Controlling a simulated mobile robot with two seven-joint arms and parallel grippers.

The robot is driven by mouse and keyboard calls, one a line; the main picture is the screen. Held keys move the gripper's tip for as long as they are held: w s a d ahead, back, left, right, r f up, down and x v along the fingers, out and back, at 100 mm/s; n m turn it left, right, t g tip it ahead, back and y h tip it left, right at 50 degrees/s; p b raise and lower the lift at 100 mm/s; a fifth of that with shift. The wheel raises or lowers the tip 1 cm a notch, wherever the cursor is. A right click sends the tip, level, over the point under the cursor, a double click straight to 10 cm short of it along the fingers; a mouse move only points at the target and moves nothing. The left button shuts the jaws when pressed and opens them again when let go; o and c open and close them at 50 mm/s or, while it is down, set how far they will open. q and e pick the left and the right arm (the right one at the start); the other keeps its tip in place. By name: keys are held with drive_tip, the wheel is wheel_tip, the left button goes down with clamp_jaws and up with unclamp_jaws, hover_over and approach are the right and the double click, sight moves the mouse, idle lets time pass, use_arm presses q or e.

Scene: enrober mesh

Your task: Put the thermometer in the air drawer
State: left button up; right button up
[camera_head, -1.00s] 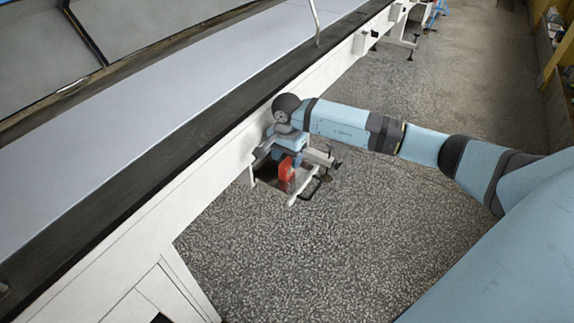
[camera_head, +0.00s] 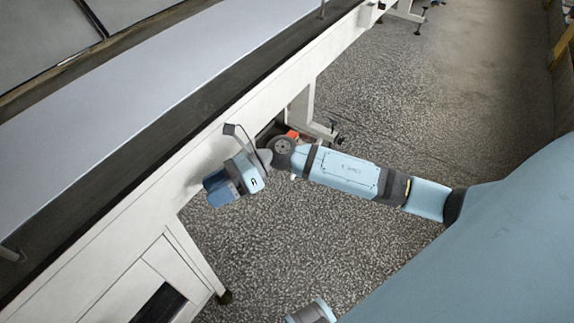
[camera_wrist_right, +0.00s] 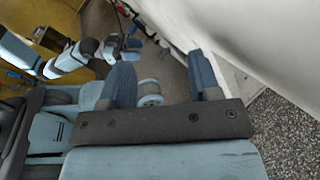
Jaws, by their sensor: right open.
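My right gripper (camera_head: 216,188) is in front of the white side of the machine, with its blue fingers to the left. In the right wrist view its two fingers (camera_wrist_right: 162,78) are spread, with nothing held between them. A cabinet (camera_head: 150,270) with drawer fronts stands at lower left; a dark opening (camera_head: 160,303) shows in its lower part. I cannot tell whether this is the air drawer. I cannot make out a thermometer. A blue arm, probably my left, shows at upper left in the right wrist view; its gripper (camera_wrist_right: 125,48) is too small to read.
The long conveyor (camera_head: 150,100) with a dark edge runs diagonally along the left. A red object (camera_head: 292,134) is partly hidden behind my right wrist, under the machine. The speckled floor (camera_head: 440,110) is clear on the right.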

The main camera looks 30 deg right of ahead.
drive_tip(key=s+d+f+n+t+h, duration=0.4)
drive_tip(key=s+f+n+h, duration=0.2)
drive_tip(key=n, duration=0.7)
drive_tip(key=s+d+f+n+t+h, duration=0.4)
drive_tip(key=s+f+n, duration=0.4)
drive_tip(key=n, duration=0.5)
drive_tip(key=t+h, duration=0.1)
drive_tip(key=h, duration=0.1)
drive_tip(key=shift+s+n+t+h, duration=0.3)
drive_tip(key=shift+s+n, duration=0.05)
drive_tip(key=shift+n, duration=0.05)
